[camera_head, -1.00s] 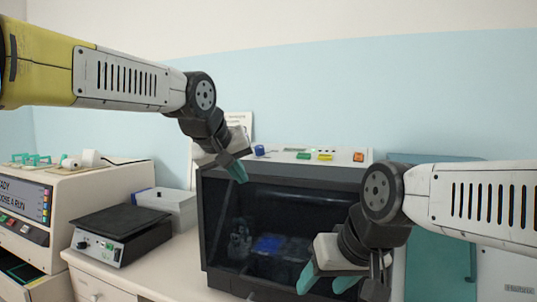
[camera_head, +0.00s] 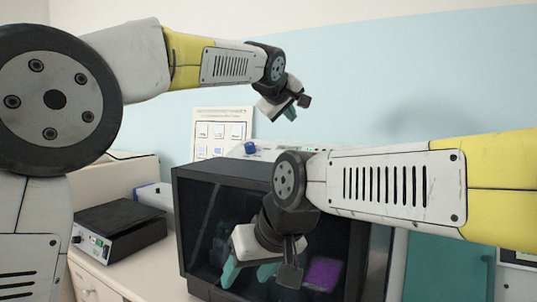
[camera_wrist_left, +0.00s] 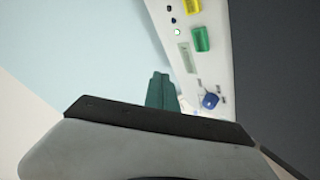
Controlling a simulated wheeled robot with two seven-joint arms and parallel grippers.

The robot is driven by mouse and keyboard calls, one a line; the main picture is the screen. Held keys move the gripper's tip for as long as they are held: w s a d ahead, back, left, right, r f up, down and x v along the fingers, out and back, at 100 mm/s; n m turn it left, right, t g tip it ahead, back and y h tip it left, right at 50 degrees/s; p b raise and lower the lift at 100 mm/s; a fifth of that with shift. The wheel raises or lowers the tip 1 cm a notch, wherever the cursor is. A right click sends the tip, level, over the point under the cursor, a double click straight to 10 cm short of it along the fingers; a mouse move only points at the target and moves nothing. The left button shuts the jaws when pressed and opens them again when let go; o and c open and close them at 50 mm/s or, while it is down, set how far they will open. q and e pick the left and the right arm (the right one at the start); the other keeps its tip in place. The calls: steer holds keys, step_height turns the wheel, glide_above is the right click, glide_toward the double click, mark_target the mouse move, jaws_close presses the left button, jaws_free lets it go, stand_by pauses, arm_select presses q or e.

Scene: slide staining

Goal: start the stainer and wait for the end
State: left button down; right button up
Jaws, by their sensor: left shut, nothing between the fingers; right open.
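The stainer appears to be the dark, glass-fronted cabinet (camera_head: 200,215) at centre; a purple patch (camera_head: 323,273) shows behind its glass. Its pale top panel carries a blue knob (camera_head: 250,148), also in the left wrist view (camera_wrist_left: 210,101). That view also shows a green button (camera_wrist_left: 201,39), a yellow button (camera_wrist_left: 192,6), a small display and a lit green lamp. My left gripper (camera_head: 290,112) is shut and empty above the panel; its teal fingers (camera_wrist_left: 160,91) are beside the panel edge in the wrist view. My right gripper (camera_head: 247,273) is open and empty before the glass.
A black-topped device (camera_head: 118,225) stands on the bench at left, with a grey box (camera_head: 155,195) behind it. A printed sheet (camera_head: 222,130) is on the wall. A teal panel (camera_head: 450,265) stands at right. My arm hides much of the far left.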

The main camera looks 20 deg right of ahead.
arm_select(q)
steer(key=shift+f, duration=0.1)
steer(key=shift+w+d+f, duration=0.35)
steer(key=shift+d+f, duration=0.05)
steer(key=shift+f, duration=0.95)
steer(key=shift+w+d+f, duration=0.3)
steer(key=shift+d+f, duration=0.1)
steer(key=shift+f, duration=0.9)
steer(key=shift+w+d+f, duration=0.35)
steer(key=shift+d+f, duration=0.05)
steer(key=shift+f, duration=0.95)
steer(key=shift+f, duration=0.1)
steer(key=shift+w+d+f, duration=0.1)
steer(key=shift+f, duration=0.15)
